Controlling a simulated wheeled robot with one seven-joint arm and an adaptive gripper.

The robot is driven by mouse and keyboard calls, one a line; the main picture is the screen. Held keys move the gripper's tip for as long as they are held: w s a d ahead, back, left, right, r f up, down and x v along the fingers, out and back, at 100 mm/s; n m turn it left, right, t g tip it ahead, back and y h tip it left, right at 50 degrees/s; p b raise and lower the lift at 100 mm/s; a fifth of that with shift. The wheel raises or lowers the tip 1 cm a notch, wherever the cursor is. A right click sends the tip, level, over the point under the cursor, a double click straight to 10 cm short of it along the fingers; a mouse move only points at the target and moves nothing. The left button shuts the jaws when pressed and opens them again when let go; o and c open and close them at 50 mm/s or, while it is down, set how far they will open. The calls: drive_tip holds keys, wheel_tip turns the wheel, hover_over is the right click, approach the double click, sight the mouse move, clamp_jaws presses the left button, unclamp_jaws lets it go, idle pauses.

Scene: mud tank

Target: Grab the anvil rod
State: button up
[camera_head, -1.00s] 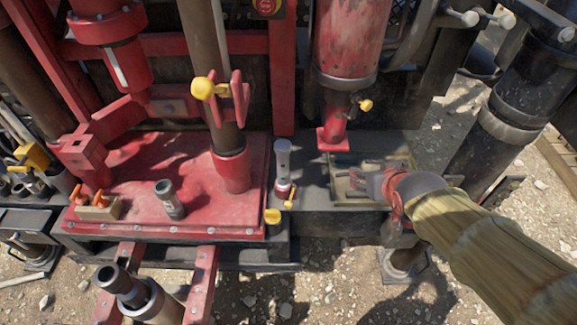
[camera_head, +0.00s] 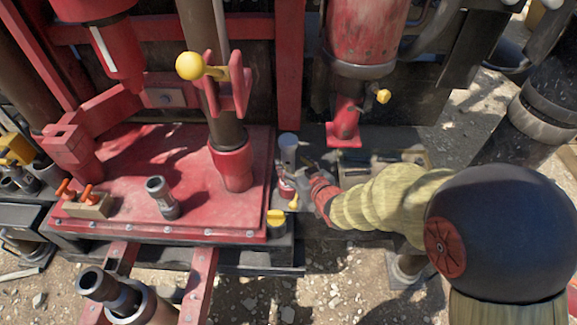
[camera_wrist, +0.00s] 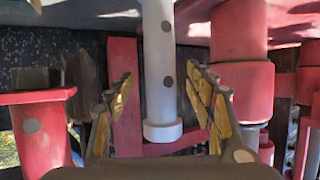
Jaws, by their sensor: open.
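A pale grey-white upright rod (camera_head: 288,152), which I take to be the anvil rod, stands at the right edge of the red platform and has a red lower part. My gripper (camera_head: 302,178) is just right of it, close to its lower half. In the wrist view, the rod (camera_wrist: 159,60) runs between the two open yellow-padded fingers of my gripper (camera_wrist: 158,82), with its wider collar towards the picture's bottom. Gaps show on both sides of the rod in that view. The rod's lower end is partly hidden by my gripper in the head view.
The red platform (camera_head: 130,205) bears a short grey tube (camera_head: 161,197) and a tall pipe in a red collar (camera_head: 231,165). A yellow handle (camera_head: 276,217) is just below the rod. A red cylinder (camera_head: 368,45) hangs above right. A shallow tray (camera_head: 412,158) lies right of my gripper.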

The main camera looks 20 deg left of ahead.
drive_tip(key=b+x, duration=0.1)
drive_tip(key=x, duration=0.3)
drive_tip(key=shift+f, duration=0.15)
drive_tip(key=shift+c, duration=0.8)
clamp_jaws()
idle(0.5)
